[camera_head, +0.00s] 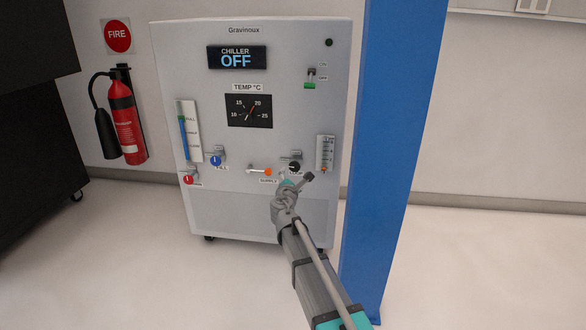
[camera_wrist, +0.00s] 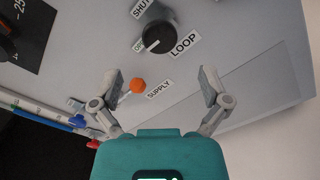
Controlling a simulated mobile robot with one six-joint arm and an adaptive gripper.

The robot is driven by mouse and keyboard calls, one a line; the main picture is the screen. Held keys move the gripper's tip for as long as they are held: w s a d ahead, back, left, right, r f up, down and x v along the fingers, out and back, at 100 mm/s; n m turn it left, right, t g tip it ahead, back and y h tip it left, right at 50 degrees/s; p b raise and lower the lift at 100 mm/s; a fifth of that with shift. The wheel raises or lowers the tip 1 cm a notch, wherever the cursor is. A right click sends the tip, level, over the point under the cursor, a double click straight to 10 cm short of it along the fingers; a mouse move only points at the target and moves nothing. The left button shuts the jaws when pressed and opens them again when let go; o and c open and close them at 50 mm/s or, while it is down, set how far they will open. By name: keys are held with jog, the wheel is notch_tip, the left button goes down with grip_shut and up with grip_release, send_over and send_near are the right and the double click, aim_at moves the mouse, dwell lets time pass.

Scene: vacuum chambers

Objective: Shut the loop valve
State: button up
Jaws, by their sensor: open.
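The loop valve is a round black knob (camera_wrist: 158,38) on the chiller's front panel, with a LOOP label beside it. In the wrist view a white line on the knob points toward the partly hidden OPEN label (camera_wrist: 139,46); the SHUT label (camera_wrist: 142,8) is at the top edge. In the head view the knob (camera_head: 294,166) is just above my gripper (camera_head: 295,181). My gripper (camera_wrist: 161,82) is open and empty, its fingers spread, with the knob beyond and between them. No contact shows.
The orange-tipped supply handle (camera_wrist: 138,86) is close to my left finger; it also shows in the head view (camera_head: 267,172). A flow gauge (camera_head: 325,153) is to the right of the knob. A blue post (camera_head: 388,140) stands right of the chiller (camera_head: 232,212). The chiller display (camera_head: 237,58) reads OFF.

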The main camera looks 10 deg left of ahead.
aim_at(294, 167)
jog(key=w, duration=0.7)
jog(key=shift+w+d, duration=0.1)
jog(key=shift+w, duration=0.05)
jog(key=c, duration=1.2)
